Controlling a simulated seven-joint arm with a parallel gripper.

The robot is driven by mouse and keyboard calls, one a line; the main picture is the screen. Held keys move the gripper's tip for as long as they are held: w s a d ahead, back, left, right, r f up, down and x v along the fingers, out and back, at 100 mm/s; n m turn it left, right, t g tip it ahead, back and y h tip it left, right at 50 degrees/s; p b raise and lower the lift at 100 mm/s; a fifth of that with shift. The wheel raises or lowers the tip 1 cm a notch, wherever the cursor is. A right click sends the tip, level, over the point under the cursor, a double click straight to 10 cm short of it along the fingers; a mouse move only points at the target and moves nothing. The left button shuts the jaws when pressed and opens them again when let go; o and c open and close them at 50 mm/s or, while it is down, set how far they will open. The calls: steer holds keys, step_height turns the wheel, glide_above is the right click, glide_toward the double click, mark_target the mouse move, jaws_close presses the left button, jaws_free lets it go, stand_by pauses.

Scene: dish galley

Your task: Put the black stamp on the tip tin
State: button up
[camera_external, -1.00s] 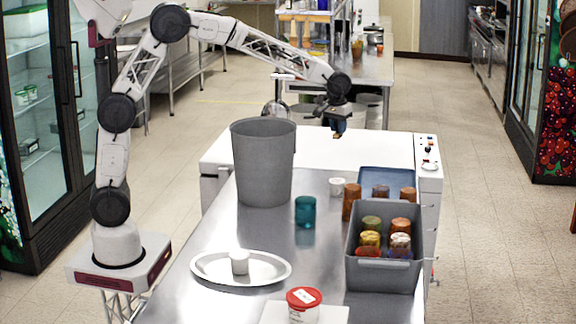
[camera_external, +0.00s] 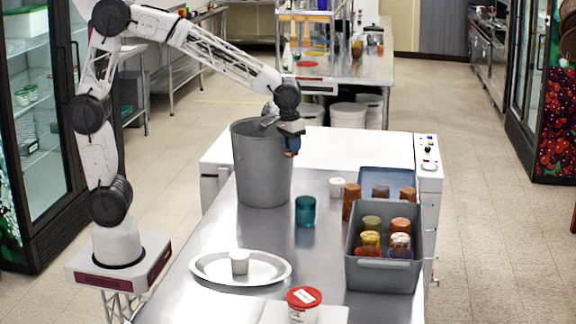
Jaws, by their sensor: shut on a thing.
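My gripper (camera_external: 292,148) points down in the air beside the right rim of the grey bin, above the far part of the steel counter. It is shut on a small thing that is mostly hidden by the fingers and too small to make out. No black stamp shows elsewhere, so this is likely the stamp. A white tub with a red lid (camera_external: 303,297) and a white label on top stands at the near edge of the counter. It looks like the tip tin. Its lid has nothing else on it, and my gripper is far from it.
The tall grey bin (camera_external: 262,168) stands close beside my gripper. The counter between tray and crate is clear.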

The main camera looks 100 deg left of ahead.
steer(key=s+d+f+m, duration=0.2)
steer(key=s+d, duration=0.7)
steer(key=s, duration=0.1)
steer(key=shift+f, duration=2.45)
steer(key=shift+w, duration=0.15)
glide_above(308, 199)
steer(key=shift+s+d+f, duration=0.2)
steer(key=shift+s+f, duration=0.05)
steer(key=shift+f, duration=0.5)
steer(key=shift+f, duration=1.75)
steer(key=shift+f, duration=0.1)
steer(key=o, duration=0.9)
